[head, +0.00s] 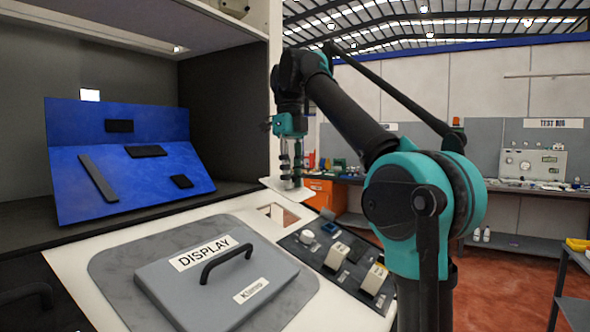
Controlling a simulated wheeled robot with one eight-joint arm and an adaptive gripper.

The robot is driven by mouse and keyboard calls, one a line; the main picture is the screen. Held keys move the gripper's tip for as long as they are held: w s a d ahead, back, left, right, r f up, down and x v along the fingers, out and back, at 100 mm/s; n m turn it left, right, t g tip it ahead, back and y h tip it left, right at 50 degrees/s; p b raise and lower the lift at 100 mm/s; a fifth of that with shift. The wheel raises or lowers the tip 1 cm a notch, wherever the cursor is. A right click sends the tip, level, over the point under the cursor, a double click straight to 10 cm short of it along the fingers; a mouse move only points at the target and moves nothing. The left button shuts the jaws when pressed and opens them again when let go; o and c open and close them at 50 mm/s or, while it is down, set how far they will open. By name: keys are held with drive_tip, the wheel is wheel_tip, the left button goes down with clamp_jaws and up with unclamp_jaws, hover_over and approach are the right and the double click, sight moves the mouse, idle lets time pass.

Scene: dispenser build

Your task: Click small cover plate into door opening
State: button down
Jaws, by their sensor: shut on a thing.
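My gripper (291,180) points down over the white sloping panel (240,215), shut on a thin white plate (301,195), which looks like the small cover plate. The plate is roughly flat and partly hidden by the fingers. A small rectangular opening (278,214) in the white panel lies just below and left of the plate in the picture. The plate appears above the panel and apart from the opening, but the exact gap cannot be told from this view.
A grey cover labelled DISPLAY (218,278) with a black handle sits left of the opening. A blue tilted board (125,165) with black parts stands in the recess behind.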

wheel_tip(320, 180, down, 6)
drive_tip(key=w+a, duration=0.1)
drive_tip(key=a, duration=0.1)
drive_tip(key=shift+w+f, duration=0.2)
idle(0.3)
drive_tip(key=shift+a+f, duration=0.1)
drive_tip(key=shift+f, duration=0.25)
idle(1.7)
idle(0.4)
drive_tip(key=c, duration=0.7)
unclamp_jaws()
drive_tip(key=shift+r, duration=0.1)
drive_tip(key=shift+w+a+r, duration=0.1)
drive_tip(key=shift+w+r, duration=0.15)
drive_tip(key=shift+r, duration=1.2)
drive_tip(key=shift+w+a+r, duration=0.1)
drive_tip(key=shift+w+r, duration=0.1)
drive_tip(key=shift+r, duration=1.2)
